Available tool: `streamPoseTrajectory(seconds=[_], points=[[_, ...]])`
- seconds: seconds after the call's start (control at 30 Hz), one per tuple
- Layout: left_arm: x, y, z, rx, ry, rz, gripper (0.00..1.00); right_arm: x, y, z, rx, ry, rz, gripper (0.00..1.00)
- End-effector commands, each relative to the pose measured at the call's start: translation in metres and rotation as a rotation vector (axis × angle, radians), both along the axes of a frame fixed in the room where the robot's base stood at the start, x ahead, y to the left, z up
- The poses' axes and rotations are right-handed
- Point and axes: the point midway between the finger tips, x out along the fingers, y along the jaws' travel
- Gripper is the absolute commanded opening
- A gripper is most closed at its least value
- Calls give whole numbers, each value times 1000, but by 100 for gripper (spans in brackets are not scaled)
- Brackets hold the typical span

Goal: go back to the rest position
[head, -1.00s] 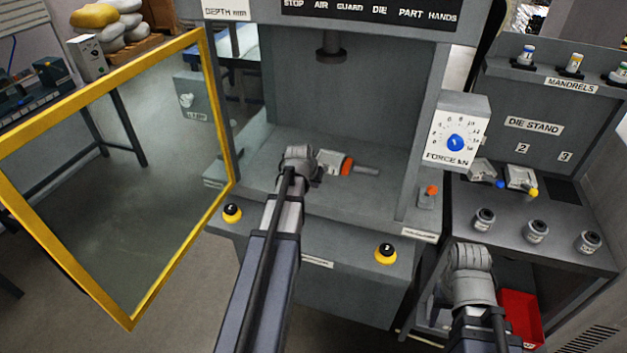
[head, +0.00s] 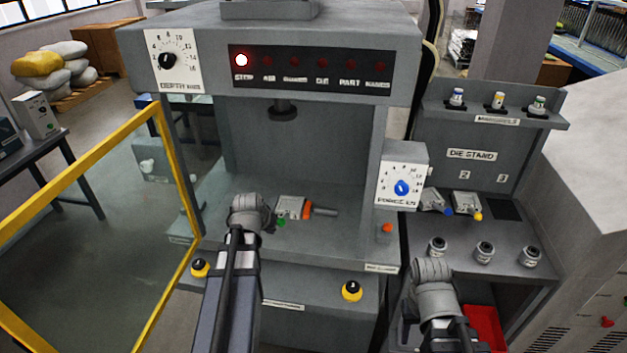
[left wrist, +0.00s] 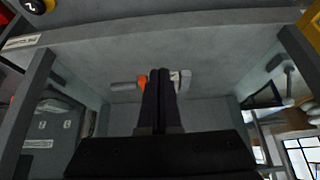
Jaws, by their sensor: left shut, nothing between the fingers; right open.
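My left gripper (head: 252,212) is inside the press opening, just left of a light grey block (head: 291,207) with an orange band and a grey rod. In the left wrist view its dark fingers (left wrist: 160,88) are closed together with nothing between them. The block and its orange part (left wrist: 142,82) show behind the fingers; I cannot tell how far apart they are. My right gripper (head: 432,272) is in front of the die stand (head: 490,225), its fingers mostly hidden by the wrist; it is open and holds nothing visible.
The yellow-framed guard door (head: 75,178) stands swung out at the left. Press side walls flank my left arm, with a ram (head: 282,108) above. Black-and-yellow buttons (head: 352,291) sit on the front. A red bin (head: 485,325) is beside my right arm.

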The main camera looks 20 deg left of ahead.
Motion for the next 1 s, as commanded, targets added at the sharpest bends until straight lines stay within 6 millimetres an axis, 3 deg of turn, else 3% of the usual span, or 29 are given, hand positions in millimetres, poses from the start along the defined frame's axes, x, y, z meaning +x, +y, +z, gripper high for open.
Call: streamPoseTrajectory(seconds=[0.13,0.23,0.37,0.47,0.6,0.7,0.8,1.0], points=[[0,-4,-1,-1,4,-6,0,0,0,0,0,0,0,50],[0,-30,-4,-10,35,-43,0,0,0,0,0,0,0,50],[-7,-99,-13,-23,127,-144,0,0,0,0,0,0,0,50],[-23,-160,-20,-23,222,-234,0,0,0,0,0,0,0,50],[-57,-233,-27,1,354,-345,0,0,0,0,0,0,0,50],[-84,-273,-30,31,439,-411,0,0,0,0,0,0,0,50],[-109,-302,-31,64,506,-460,0,0,0,0,0,0,0,50],[-140,-331,-30,114,585,-513,0,0,0,0,0,0,0,50]])
